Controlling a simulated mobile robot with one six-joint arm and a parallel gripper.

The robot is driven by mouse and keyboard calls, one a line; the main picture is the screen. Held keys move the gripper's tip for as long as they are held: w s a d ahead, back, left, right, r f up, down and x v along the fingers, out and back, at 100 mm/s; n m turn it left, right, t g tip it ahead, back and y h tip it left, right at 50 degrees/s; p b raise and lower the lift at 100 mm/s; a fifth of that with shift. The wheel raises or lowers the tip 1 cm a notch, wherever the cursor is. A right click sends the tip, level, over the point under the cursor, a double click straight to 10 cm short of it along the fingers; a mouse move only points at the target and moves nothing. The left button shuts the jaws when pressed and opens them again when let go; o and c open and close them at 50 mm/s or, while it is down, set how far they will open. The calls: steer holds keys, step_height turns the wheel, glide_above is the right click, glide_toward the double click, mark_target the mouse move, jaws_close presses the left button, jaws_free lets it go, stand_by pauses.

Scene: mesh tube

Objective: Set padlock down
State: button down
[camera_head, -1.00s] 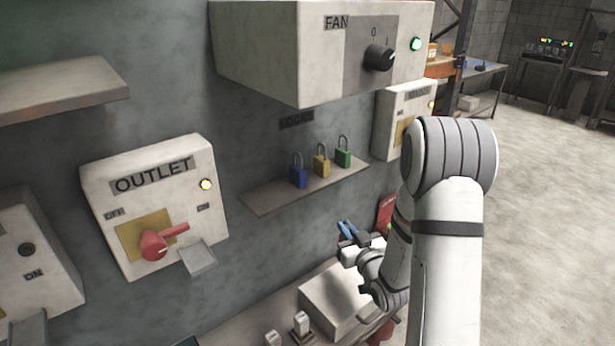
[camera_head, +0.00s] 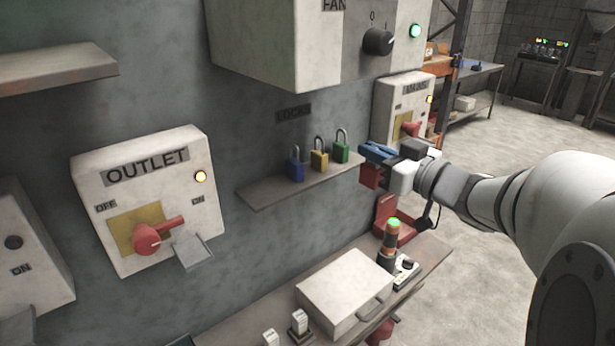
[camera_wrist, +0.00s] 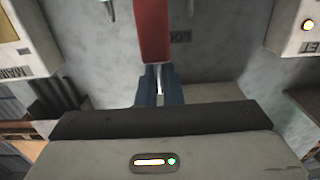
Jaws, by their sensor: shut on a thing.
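My gripper (camera_head: 372,152) has blue fingers and is shut on the red padlock (camera_head: 370,177). The red padlock hangs below the fingers, just off the right end of the wall shelf (camera_head: 262,194). In the wrist view the padlock's red body (camera_wrist: 153,30) extends away from the fingers (camera_wrist: 158,92), with its metal shackle between them. I cannot tell whether the red padlock touches the shelf edge.
A LOCKS label (camera_head: 293,113) is on the wall above the shelf. The FAN box (camera_head: 270,45) juts out above, and the OUTLET box (camera_head: 150,200) is at left. Below is a bench with a white case (camera_head: 345,290) and a green-topped beacon (camera_head: 392,235). The shelf's left part is bare.

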steer(key=s+r, duration=0.3)
steer(key=s, duration=0.1)
steer(key=p, duration=0.2)
glide_above(295, 136)
steer(key=v, duration=0.6)
steer(key=shift+w+a+r, duration=0.1)
steer(key=shift+a+r, duration=0.1)
steer(key=shift+w+a+f, duration=0.1)
steer(key=shift+w+f, duration=0.1)
steer(key=shift+f, duration=0.3)
steer(key=shift+w+a+f, duration=0.1)
steer(key=shift+w+f, duration=0.1)
steer(key=shift+f, duration=0.35)
steer(key=shift+s+d+f, duration=0.1)
steer(key=shift+f, duration=0.5)
step_height(295, 136, down, 3)
steer(key=shift+f+p, duration=0.15)
steer(key=shift+p, duration=0.45)
steer(key=shift+f, duration=0.2)
